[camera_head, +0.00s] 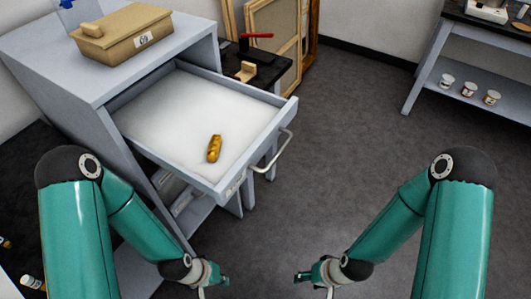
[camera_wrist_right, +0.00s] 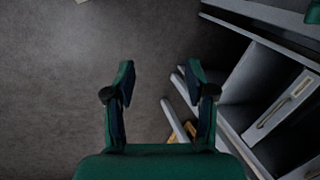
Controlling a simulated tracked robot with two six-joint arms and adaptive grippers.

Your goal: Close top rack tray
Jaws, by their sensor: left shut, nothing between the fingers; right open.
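The top rack tray (camera_head: 158,107) is pulled well out of the grey rack (camera_head: 58,55) in the head view. It has a pale lining and a curved light handle (camera_head: 278,155) on its front. A gold fragment (camera_head: 214,149) lies in it near the front. My left gripper (camera_head: 207,287) is shut and empty, low in the picture below the tray's front, partly cut off by the lower edge. My right gripper (camera_head: 317,287) is right of it, apart from the tray. The right wrist view shows its fingers (camera_wrist_right: 158,78) spread, with nothing between them.
A tan lidded box (camera_head: 118,38) sits on the rack's top. A black table (camera_head: 265,70) with small items and leaning frames (camera_head: 275,28) stand behind. A shelf table (camera_head: 490,85) with several small pots is at right. The dark floor (camera_head: 345,140) between is clear.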

